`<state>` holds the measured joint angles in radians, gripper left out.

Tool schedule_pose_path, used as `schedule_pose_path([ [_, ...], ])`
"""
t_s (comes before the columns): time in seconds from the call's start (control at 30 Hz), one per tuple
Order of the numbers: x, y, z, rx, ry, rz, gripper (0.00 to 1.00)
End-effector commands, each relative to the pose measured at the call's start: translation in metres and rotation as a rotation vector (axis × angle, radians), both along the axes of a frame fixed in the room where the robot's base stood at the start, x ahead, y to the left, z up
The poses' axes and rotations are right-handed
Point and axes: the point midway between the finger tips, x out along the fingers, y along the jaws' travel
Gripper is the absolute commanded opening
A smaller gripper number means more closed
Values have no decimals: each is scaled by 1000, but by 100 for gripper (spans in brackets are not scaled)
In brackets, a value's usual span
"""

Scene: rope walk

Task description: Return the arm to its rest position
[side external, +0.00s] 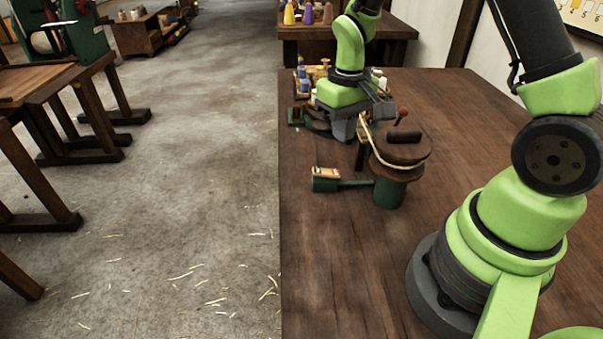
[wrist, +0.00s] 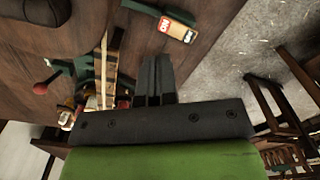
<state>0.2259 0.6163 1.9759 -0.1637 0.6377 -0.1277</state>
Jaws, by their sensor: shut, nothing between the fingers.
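My gripper (side external: 343,128) is a dark grey end on my green arm, above the far part of the brown table (side external: 330,262) in the side view. In the wrist view its two dark fingers (wrist: 154,66) are together with nothing visible between them. In the side view the fingertips are hard to make out. My arm's green base stands at the right front of the table, and its upper links run out of the picture.
A green device with a round wooden top (side external: 402,150) stands close to my gripper; its arm carries a labelled block (side external: 326,172), also in the wrist view (wrist: 173,25). A red knob (side external: 402,113) stands behind. Bottles (side external: 303,80) cluster farther back. The table's left front is clear.

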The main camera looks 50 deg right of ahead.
Motion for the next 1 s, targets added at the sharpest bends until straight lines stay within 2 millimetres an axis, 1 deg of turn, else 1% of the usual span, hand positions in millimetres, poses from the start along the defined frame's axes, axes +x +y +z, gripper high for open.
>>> schedule_pose_path([
  [0.37, 0, 0, 4, 0, -4, 0, 0],
  [0.47, 0, 4, 17, -2, -30, -5, 0],
  [0.57, -4, 13, 45, 0, -86, -17, 0],
  [0.6, -7, 17, 59, 2, -117, -24, 0],
  [0.67, -15, 25, 81, 8, -167, -33, 0],
  [0.7, -21, 31, 95, 13, -201, -41, 0],
  [0.8, -39, 45, 126, 34, -283, -56, 0],
  [0.9, -61, 58, 151, 63, -365, -70, 0],
  [1.0, -85, 70, 170, 97, -445, -78, 0],
])
